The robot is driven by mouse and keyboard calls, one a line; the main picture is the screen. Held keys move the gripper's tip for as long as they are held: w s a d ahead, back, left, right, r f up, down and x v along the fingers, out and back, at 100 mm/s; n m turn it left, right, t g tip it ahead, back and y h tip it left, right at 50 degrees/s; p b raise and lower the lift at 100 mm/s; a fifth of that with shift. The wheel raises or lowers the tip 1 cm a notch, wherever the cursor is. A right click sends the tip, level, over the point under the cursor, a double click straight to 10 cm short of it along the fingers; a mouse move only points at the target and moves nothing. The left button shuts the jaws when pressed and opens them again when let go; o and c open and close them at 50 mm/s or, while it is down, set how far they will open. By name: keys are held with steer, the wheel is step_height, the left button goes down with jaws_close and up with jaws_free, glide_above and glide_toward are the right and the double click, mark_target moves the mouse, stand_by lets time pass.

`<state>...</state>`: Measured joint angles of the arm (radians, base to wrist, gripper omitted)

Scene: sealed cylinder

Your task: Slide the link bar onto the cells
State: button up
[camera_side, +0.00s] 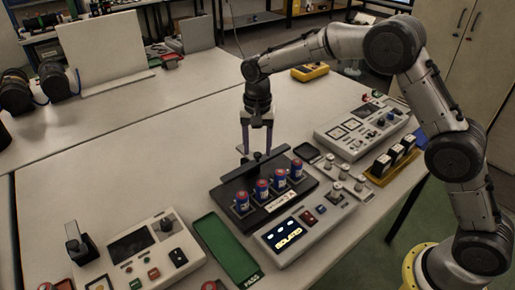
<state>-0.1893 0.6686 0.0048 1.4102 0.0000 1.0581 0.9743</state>
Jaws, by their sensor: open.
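Several blue cells with red tops (262,190) stand upright in a row in a black holder (228,190). A dark bar (272,157), which looks like the link bar, lies along the back of the holder, behind the cells and apart from their tops. A small upright post or handle shows near its middle. My gripper (256,148) points straight down over this bar with its fingers apart. The fingertips are close to the bar's handle; I cannot tell whether they touch it. Nothing is seen held.
A box with a lit "ISOLATED" display (288,236) stands in front of the holder. A green PASS tray (212,234) and a control box (130,270) are at left. A control panel (335,138) and a yellow rack of black blocks (378,180) stand at right.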

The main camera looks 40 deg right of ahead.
steer(key=shift+f, duration=0.4)
jaws_close()
stand_by(1.3)
